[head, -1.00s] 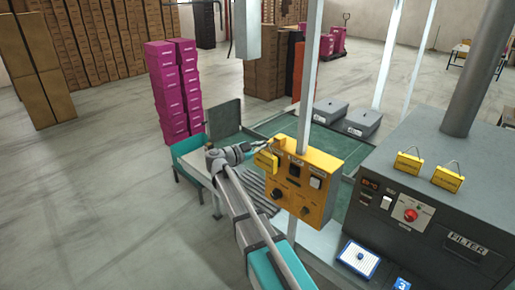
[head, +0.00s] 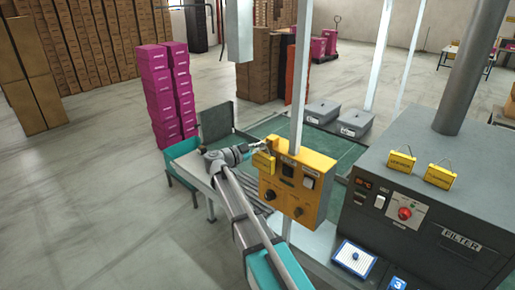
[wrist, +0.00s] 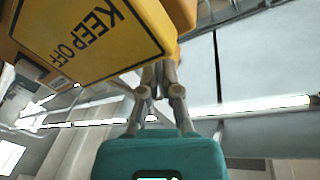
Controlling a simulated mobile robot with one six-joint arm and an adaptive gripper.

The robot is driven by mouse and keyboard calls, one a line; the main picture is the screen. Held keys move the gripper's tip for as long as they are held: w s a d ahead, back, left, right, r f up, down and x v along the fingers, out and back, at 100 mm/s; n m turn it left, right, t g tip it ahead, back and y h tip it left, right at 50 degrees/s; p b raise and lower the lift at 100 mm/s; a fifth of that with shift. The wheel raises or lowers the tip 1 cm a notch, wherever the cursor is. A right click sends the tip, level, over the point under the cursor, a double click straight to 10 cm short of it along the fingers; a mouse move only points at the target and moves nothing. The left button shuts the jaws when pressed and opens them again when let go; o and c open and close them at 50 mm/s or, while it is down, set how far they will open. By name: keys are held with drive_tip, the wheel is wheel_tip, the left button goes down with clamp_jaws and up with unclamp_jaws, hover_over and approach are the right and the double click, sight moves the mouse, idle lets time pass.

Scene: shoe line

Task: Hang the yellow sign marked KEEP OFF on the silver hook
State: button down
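The yellow sign marked KEEP OFF (wrist: 80,38) fills the upper left of the wrist view, its lettering upside down. In the head view the sign (head: 263,162) hangs just below my fingertips, in front of the left part of the yellow control box. My gripper (wrist: 160,72) has its fingers close together at the sign's edge and appears shut on it; the exact grip point is hidden. In the head view my gripper (head: 259,147) is at the box's upper left corner. I cannot make out the silver hook clearly, nor whether the sign touches it.
The yellow control box (head: 312,201) with knobs and switches is on a pale post (head: 301,85). Two other yellow signs (head: 400,162) (head: 440,176) stand on the grey filter machine (head: 445,220) at right. A green-topped table (head: 262,128) lies behind. The floor at left is clear.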

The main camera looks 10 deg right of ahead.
idle(0.4)
drive_tip(key=c, duration=0.7)
unclamp_jaws()
drive_tip(key=shift+v, duration=6.05)
